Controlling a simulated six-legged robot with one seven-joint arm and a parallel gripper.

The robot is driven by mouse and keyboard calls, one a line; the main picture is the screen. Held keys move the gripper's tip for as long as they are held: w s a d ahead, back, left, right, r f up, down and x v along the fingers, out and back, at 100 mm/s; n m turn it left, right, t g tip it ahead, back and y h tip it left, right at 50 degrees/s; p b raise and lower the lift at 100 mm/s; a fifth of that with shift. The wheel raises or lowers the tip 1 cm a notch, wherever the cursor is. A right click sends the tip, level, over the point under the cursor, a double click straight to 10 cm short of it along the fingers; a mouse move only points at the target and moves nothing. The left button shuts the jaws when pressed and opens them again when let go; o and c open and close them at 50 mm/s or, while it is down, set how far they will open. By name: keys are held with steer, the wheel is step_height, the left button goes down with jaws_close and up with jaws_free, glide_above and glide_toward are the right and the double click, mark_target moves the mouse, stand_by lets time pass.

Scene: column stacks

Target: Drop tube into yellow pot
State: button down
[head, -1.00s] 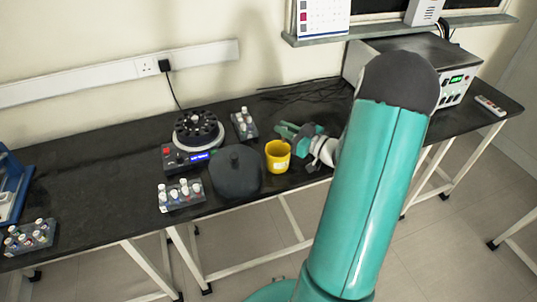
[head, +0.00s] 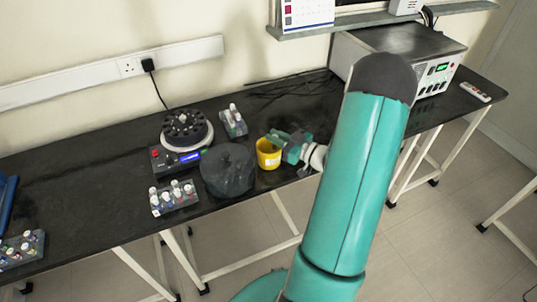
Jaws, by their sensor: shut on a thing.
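The yellow pot (head: 269,158) stands upright near the front edge of the black bench, with a small white label on its side. My gripper (head: 276,139) is at the pot's upper right, its fingers reaching over the rim as seen from here. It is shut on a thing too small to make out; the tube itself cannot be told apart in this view. The inside of the pot is mostly hidden.
A dark round lid (head: 228,170) sits just left of the pot. A centrifuge (head: 184,135) stands behind it. Tube racks stand at front (head: 174,196), back (head: 233,122) and far left (head: 21,249). A grey instrument (head: 405,60) stands at the right.

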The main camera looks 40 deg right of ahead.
steer(key=shift+f, duration=0.1)
steer(key=c, duration=1.3)
jaws_free()
steer(key=shift+w, duration=0.1)
steer(key=v, duration=1.4)
